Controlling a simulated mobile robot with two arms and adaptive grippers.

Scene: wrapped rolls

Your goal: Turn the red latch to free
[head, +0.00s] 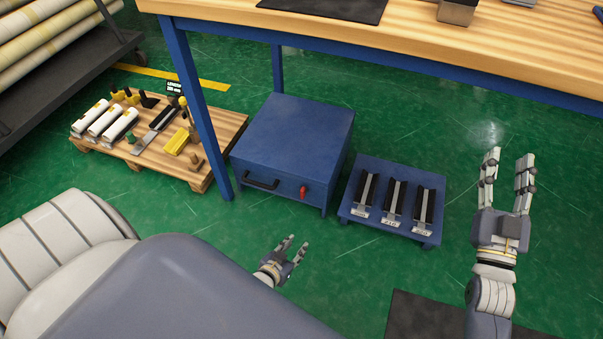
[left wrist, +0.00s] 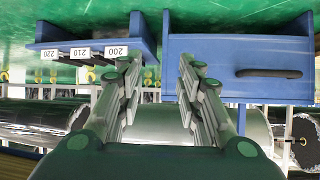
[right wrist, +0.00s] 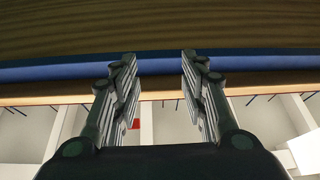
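The red latch (head: 303,191) is small and sits on the front of the blue cabinet (head: 295,135), right of a black handle (head: 262,182). I cannot make it out in the left wrist view, where the cabinet front (left wrist: 230,55) and handle (left wrist: 268,73) show beyond the fingers. My left gripper (head: 297,243) is open and empty, apart from the cabinet and below the latch in the head view; its fingers also show in the left wrist view (left wrist: 160,60). My right gripper (head: 510,155) is open and empty, far right of the latch.
A low blue stand (head: 353,212) with black slotted holders is right of the cabinet. A wooden pallet (head: 200,179) with white rolls and tools lies left. A wood-topped workbench (head: 400,36) stands above, its blue leg (head: 198,105) close left of the cabinet. Green floor (head: 345,265) in front is clear.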

